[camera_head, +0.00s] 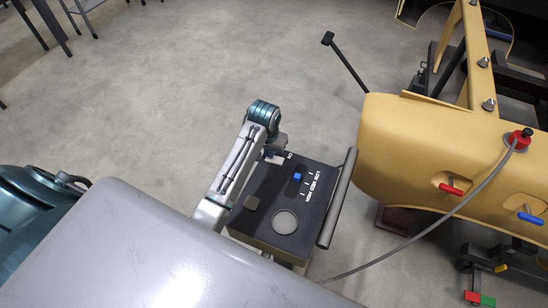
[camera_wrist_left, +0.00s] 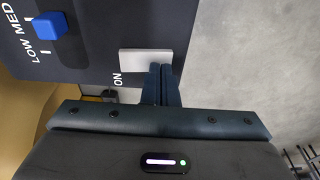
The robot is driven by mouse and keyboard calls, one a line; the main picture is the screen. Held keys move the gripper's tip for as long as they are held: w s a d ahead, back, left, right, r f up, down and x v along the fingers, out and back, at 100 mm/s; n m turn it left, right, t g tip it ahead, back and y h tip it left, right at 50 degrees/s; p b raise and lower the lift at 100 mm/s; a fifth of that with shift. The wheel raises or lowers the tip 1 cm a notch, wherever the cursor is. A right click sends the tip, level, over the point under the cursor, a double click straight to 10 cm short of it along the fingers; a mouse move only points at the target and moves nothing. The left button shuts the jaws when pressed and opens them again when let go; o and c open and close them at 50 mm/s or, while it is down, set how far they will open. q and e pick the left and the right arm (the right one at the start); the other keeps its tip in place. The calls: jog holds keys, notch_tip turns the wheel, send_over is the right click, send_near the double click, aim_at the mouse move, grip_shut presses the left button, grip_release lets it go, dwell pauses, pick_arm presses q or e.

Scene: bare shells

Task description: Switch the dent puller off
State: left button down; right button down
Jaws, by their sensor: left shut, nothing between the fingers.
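The dent puller (camera_head: 262,232) is a dark box with a blue slider (camera_head: 297,177) beside LOW, MED and HIGH labels. Its pale switch plate (camera_head: 274,157) is near the top edge of the panel. In the left wrist view the switch (camera_wrist_left: 146,61) is a light rectangle with ON printed by its lower left. My left gripper (camera_head: 280,149) is over that end of the panel. Its shut, empty fingers (camera_wrist_left: 163,72) are at the switch's lower right edge; I cannot tell whether they touch. My right gripper is out of view.
A grey handle bar (camera_head: 338,199) runs along the box's right side. A yellow shell (camera_head: 405,145) on a frame stands to the right, with a red button-like fitting (camera_head: 518,140). A grey cable (camera_head: 440,217) runs between it and the box. Open floor (camera_head: 190,80) lies beyond.

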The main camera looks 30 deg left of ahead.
pick_arm(q)
jog(key=shift+r+p, duration=0.3)
jog(key=shift+r, duration=2.95)
